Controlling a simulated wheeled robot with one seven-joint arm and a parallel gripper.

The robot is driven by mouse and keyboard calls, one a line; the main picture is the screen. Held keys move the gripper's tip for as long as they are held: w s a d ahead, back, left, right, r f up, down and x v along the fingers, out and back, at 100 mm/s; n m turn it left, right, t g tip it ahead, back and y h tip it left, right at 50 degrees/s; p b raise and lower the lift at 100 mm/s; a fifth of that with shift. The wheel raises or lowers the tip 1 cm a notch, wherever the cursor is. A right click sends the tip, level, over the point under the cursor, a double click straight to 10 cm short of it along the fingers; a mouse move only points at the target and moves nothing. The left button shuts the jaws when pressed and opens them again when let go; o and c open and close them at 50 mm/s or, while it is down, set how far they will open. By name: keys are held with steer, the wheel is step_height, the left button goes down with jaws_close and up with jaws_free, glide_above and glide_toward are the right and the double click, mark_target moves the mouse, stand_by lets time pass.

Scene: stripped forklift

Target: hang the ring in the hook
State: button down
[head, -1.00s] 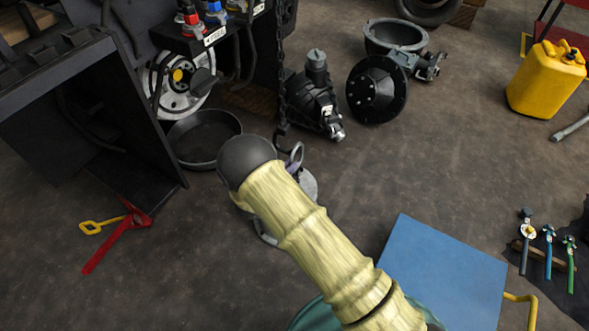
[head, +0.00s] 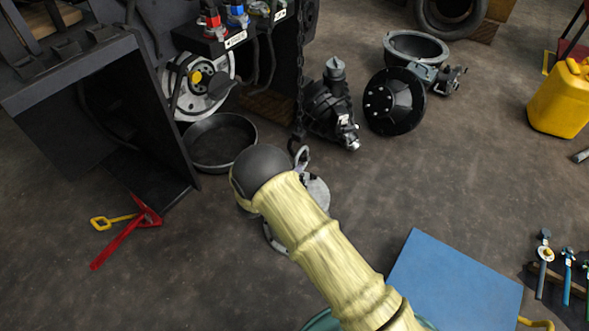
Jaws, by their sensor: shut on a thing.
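A dark hook (head: 294,143) hangs at the lower end of a black chain (head: 300,80), just right of my dark wrist ball. A small light-grey ring (head: 302,157) shows right beside the hook and overlaps it in the picture; I cannot tell whether it is on the hook or only near it. Below the ring is a grey round metal piece (head: 317,190), partly covered by my pale yellow sleeved arm. A grey curved edge shows on the arm's other side. My gripper's fingers are hidden behind the arm.
A black pan (head: 220,142) and dark forklift frame (head: 100,80) stand at left. A red and yellow tool (head: 130,230) lies on the floor. Black machine parts (head: 395,100) stand behind the chain. A blue panel (head: 450,280) is at lower right.

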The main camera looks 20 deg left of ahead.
steer(key=shift+w+a+f+b, duration=0.1)
steer(key=shift+a+f+b, duration=0.15)
steer(key=shift+f, duration=0.15)
steer(key=shift+w+a+f+b, duration=0.1)
steer(key=shift+f+b, duration=0.15)
steer(key=shift+f, duration=0.15)
steer(key=shift+a+f, duration=0.1)
steer(key=shift+f, duration=0.35)
steer(key=c, duration=0.8)
jaws_free()
steer(key=shift+o, duration=0.2)
steer(key=shift+s, duration=0.1)
